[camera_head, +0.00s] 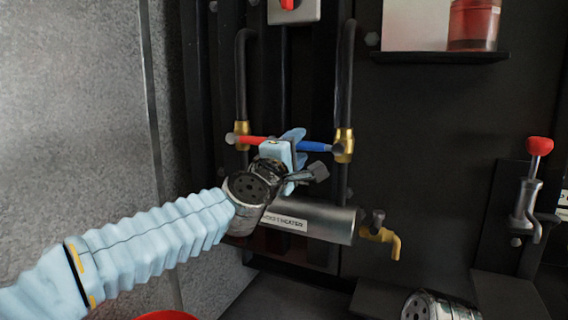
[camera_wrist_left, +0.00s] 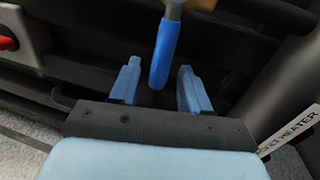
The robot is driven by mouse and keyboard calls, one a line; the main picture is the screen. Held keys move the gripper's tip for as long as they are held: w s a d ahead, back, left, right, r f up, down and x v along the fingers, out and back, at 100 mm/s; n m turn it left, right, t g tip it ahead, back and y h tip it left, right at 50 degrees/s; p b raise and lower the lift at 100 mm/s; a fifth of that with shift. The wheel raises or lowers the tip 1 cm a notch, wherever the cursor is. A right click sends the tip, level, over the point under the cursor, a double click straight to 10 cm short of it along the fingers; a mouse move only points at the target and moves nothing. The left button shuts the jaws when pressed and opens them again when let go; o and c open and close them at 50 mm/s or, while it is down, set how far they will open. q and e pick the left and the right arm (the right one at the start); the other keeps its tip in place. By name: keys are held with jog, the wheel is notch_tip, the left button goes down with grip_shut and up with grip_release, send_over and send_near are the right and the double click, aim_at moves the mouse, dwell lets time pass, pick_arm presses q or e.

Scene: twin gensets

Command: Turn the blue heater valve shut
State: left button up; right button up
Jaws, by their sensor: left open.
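The blue valve handle (camera_head: 315,146) lies roughly level in the head view, reaching left from a brass valve (camera_head: 344,143) on the right vertical hose. My left gripper (camera_head: 296,147) is open at the handle's left end and hides part of it. In the left wrist view, the blue handle (camera_wrist_left: 163,55) points down into the gap between the fingers of my left gripper (camera_wrist_left: 158,78). Its tip is between them, with a gap visible on each side. The brass part (camera_wrist_left: 175,8) shows at the top edge. My right gripper is not in view.
A red valve handle (camera_head: 252,140) on the left hose's brass valve (camera_head: 241,133) lies close to my left gripper. The grey heater cylinder (camera_head: 320,221) is just below, with a yellow tap (camera_head: 384,238) at its right. A red-knobbed lever (camera_head: 539,147) stands far right.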

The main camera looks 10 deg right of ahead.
pick_arm(q)
jog(key=b+v, duration=0.3)
jog(key=v, duration=0.9)
jog(key=shift+s+a+f, duration=0.15)
jog(key=shift+s+a, duration=0.05)
